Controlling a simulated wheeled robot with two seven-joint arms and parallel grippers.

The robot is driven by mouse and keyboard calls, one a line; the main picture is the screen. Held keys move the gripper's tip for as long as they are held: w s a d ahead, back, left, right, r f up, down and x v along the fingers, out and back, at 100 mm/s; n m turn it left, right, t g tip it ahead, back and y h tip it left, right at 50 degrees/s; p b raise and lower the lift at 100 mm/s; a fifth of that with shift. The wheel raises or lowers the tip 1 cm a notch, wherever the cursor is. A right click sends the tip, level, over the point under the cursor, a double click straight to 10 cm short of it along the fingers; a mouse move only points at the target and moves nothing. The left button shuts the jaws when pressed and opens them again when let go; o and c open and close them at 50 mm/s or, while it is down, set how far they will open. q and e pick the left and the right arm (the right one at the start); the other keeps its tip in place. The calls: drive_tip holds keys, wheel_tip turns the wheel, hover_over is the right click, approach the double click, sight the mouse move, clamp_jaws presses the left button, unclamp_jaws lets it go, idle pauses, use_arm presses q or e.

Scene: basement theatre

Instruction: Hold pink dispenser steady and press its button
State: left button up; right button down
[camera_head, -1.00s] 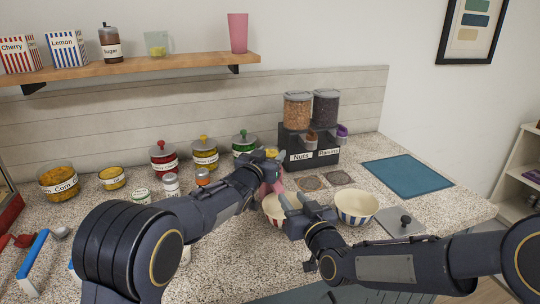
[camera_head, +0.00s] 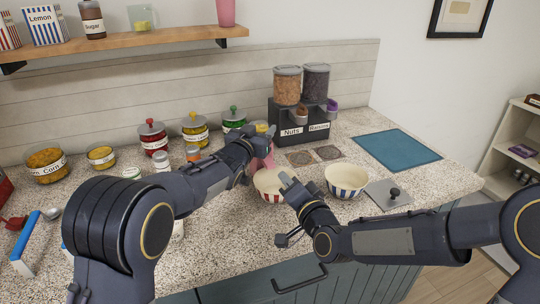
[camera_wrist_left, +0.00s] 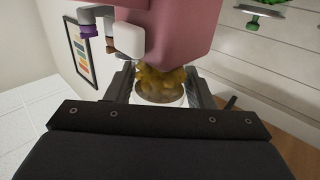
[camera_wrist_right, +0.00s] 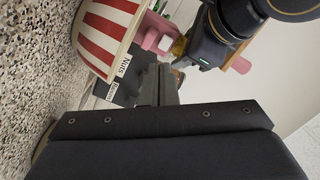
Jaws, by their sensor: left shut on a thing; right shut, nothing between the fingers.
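The pink dispenser (camera_head: 266,161) stands on the counter behind the red-striped bowl (camera_head: 268,190). Its yellow-filled clear top (camera_wrist_left: 165,82) is between the fingers of my left gripper (camera_wrist_left: 167,88), which is shut on it. The dispenser's pink body (camera_wrist_left: 190,25) and a white button-like part (camera_wrist_left: 129,39) show in the left wrist view. My right gripper (camera_head: 287,179) is shut and empty, over the red-striped bowl's right side. In the right wrist view its fingertips (camera_wrist_right: 165,70) are apart from the white part (camera_wrist_right: 166,42). My left arm partly hides the dispenser in the head view.
A blue-striped bowl (camera_head: 346,180) stands to the right, beside a grey lid (camera_head: 388,194). The black nuts and raisins dispenser (camera_head: 300,122) stands behind. Several topping jars, such as the red one (camera_head: 153,138), line the back left. A blue mat (camera_head: 397,149) lies at the right.

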sight(270, 163)
drive_tip(key=m, duration=0.6)
drive_tip(key=shift+s+d+f, duration=0.1)
drive_tip(key=shift+s+d, duration=0.1)
drive_tip(key=shift+s, duration=0.2)
drive_tip(key=m, duration=0.5)
drive_tip(key=shift+s+d+m, duration=0.2)
drive_tip(key=shift+s+m, duration=0.1)
drive_tip(key=shift+s, duration=0.1)
drive_tip(key=m, duration=0.4)
drive_tip(key=s+m, duration=0.1)
drive_tip(key=m, duration=0.4)
drive_tip(key=s+m, duration=0.1)
drive_tip(key=m, duration=0.3)
drive_tip(key=shift+d+r, duration=0.4)
drive_tip(key=shift+w, duration=0.1)
drive_tip(key=x, duration=1.4)
drive_tip(key=shift+r, duration=0.1)
